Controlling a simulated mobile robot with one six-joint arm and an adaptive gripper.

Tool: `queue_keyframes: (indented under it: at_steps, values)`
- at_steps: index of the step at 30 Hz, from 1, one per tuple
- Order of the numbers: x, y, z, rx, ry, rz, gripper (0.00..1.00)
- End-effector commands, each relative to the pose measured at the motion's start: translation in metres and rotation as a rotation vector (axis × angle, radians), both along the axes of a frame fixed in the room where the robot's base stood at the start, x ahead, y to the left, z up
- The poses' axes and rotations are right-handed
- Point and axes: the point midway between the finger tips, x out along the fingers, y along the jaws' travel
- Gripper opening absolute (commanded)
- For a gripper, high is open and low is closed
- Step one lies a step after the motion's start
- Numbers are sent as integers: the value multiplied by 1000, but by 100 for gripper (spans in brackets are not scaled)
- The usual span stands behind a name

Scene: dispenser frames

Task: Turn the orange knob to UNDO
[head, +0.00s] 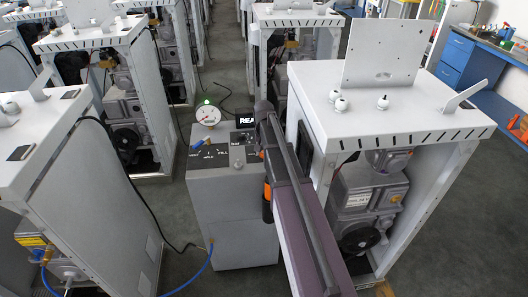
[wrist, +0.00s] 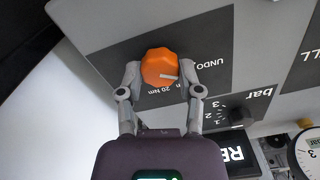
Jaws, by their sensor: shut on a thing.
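The orange knob (wrist: 159,66) sits on a dark label panel in the wrist view. A short white mark on its face points to the right. The word UNDO (wrist: 207,65) is printed to the knob's right, and lettering with "20 Nm" runs below it. My gripper (wrist: 160,74) has one grey finger on each side of the knob, shut on it. In the head view my arm covers the right part of the grey control cabinet (head: 235,222), and I cannot make out the knob or fingertips there.
A small black dial (wrist: 240,115) marked bar is close to the right finger. A lit sign (wrist: 236,154) and a gauge (wrist: 308,152) are beyond it. A blue-handled valve (head: 203,145) is on the cabinet top. White dispenser frames (head: 395,105) stand closely on both sides.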

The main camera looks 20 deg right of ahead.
Motion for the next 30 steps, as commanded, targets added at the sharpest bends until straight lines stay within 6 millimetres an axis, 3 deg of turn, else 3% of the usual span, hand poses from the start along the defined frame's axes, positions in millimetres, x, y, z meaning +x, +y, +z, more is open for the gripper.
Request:
queue_keyframes:
  at_steps: [17,18,20,21,30]
  values:
    - [-2,0,-1,0,4,49,0]
    - [-2,0,-1,0,4,49,59]
    - [-2,0,0,0,4,48,76]
    - [-2,0,0,0,2,48,81]
    - [-1,0,0,0,1,47,81]
